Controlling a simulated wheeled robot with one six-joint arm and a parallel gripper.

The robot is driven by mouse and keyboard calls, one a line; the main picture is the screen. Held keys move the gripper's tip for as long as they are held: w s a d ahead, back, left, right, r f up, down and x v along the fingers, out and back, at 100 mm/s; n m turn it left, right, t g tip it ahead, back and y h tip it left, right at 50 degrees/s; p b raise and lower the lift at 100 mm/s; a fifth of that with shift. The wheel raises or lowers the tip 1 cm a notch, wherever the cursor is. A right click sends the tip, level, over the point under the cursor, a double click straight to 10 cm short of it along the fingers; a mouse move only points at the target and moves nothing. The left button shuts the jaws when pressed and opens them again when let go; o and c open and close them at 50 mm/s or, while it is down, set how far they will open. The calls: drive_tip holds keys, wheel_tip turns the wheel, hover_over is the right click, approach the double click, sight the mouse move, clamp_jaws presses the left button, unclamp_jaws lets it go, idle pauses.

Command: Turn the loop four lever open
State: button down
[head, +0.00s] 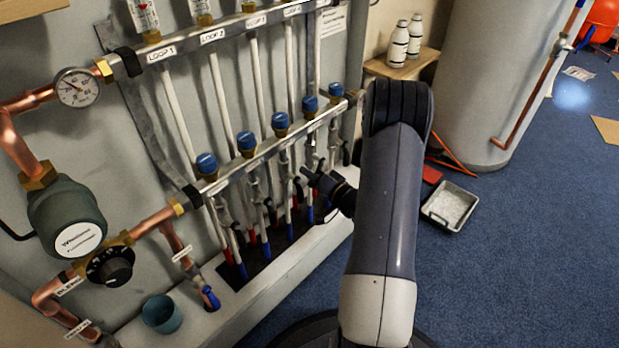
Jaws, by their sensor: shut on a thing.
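Below, the lower bar (262,152) has a row of blue caps; the fourth from the left (310,104) appears to be loop four's. My gripper (312,177) is small and dark, below the lower bar among the valves and pipes. It is shut at a lever that appears to be the loop four lever. The jaws and arm cover most of that lever, so its angle cannot be told.
White pipes and neighbouring valves stand close to my gripper on its left. A teal cup (162,314) stands on the ledge (250,300). A grey tray (450,207) lies on the blue floor beside a large pale tank (497,80). Two white bottles (400,43) stand behind.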

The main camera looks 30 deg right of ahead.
drive_tip(key=shift+f+n, duration=0.15)
drive_tip(key=shift+n, duration=0.15)
drive_tip(key=c, duration=1.3)
unclamp_jaws()
drive_tip(key=shift+c, duration=0.2)
drive_tip(key=shift+d, duration=0.1)
drive_tip(key=p+v, duration=0.2)
drive_tip(key=v, duration=0.8)
drive_tip(key=shift+s+p, duration=0.4)
drive_tip(key=shift+d, duration=0.1)
drive_tip(key=shift+c, duration=0.3)
